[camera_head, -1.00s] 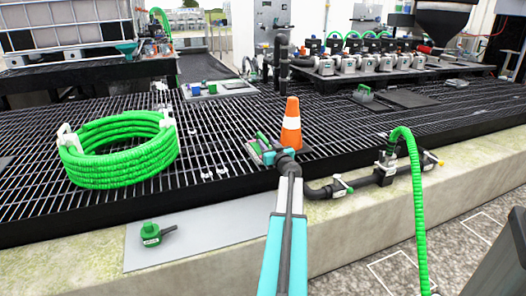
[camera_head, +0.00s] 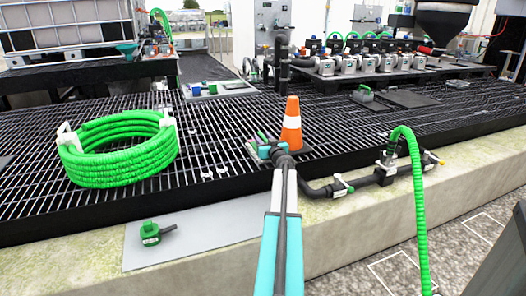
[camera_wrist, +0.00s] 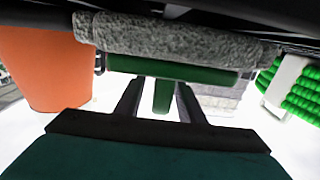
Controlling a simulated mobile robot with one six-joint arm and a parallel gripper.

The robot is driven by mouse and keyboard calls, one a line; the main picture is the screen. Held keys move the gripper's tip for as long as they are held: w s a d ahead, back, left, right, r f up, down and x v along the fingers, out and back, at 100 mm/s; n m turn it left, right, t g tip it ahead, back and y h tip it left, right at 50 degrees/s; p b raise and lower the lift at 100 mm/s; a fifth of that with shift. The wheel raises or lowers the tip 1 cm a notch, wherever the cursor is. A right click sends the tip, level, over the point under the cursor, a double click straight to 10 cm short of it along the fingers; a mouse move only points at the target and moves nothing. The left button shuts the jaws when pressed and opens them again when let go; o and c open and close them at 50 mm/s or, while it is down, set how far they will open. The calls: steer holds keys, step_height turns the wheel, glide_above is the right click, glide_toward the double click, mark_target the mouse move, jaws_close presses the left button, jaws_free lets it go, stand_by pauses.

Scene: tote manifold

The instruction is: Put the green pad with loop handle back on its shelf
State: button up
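The green pad (camera_wrist: 165,70) with a grey fuzzy face shows at the top of the wrist view. Its green handle (camera_wrist: 163,95), seen edge-on, stands between my two fingers. My gripper (camera_wrist: 160,95) is open around the handle, with narrow bright gaps beside it. In the head view my gripper (camera_head: 268,150) is low over the black grating, just left of the orange cone. A bit of the green handle (camera_head: 262,136) shows past it; the rest of the pad is mostly hidden there. I cannot tell which surface is its shelf.
The orange and white cone (camera_head: 291,125) stands close to my gripper; it also shows in the wrist view (camera_wrist: 45,65). A coiled green hose (camera_head: 120,150) lies left. A black pipe (camera_head: 365,181) runs along the front edge.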

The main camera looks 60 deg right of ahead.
stand_by(0.6)
jaws_close()
